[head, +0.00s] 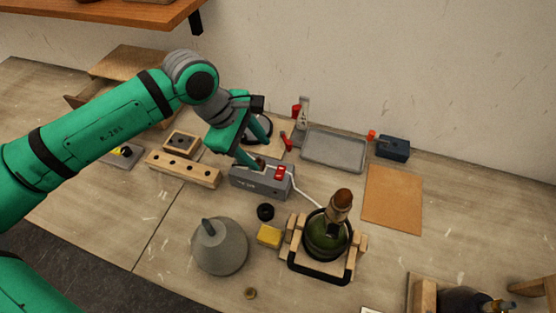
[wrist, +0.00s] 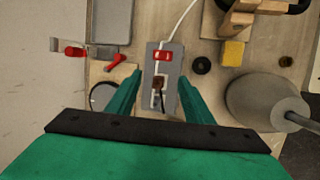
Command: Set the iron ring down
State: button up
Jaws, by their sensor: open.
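A small black ring (head: 265,212) lies flat on the bench between the grey cone and the bottle stand; I take it to be the iron ring. It also shows in the wrist view (wrist: 202,65), right of the grey box. My gripper (head: 264,152) is open and empty, pointing down. In the wrist view its fingertips (wrist: 160,77) are apart, one on either side of the grey box (wrist: 168,98) with the red switch. The ring is outside the fingers. I cannot tell the exact height of the fingertips above the box.
A green bottle (head: 325,242) stands in a wooden cradle, a white cable running towards it. Nearby are a yellow block (head: 269,235) and a grey cone (head: 220,250). A holed wooden bar (head: 183,169) lies left, a grey tray (head: 334,150) behind. The front-left bench is clear.

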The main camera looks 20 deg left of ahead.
jog(key=s+f+g, duration=0.3)
jog(key=s+f, duration=0.2)
jog(key=s, duration=0.2)
send_over(263, 207)
jog(key=s+a, duration=0.1)
jog(key=shift+n, duration=0.4)
notch_tip(263, 207, down, 4)
jog(key=shift+f, duration=0.25)
jog(key=shift+y, duration=0.3)
jog(key=x, duration=0.5)
jog(key=shift+w+d+f, duration=0.25)
jog(key=shift+w+f, duration=0.05)
jog(key=shift+a+f, duration=0.1)
jog(key=shift+f, duration=0.05)
jog(key=shift+s+a, duration=0.2)
jog(key=shift+a, duration=0.05)
jog(key=c, duration=0.9)
jog(key=shift+d, duration=0.1)
jog(key=shift+c, duration=1)
jog(key=shift+d, duration=0.1)
jog(key=shift+w, duration=0.1)
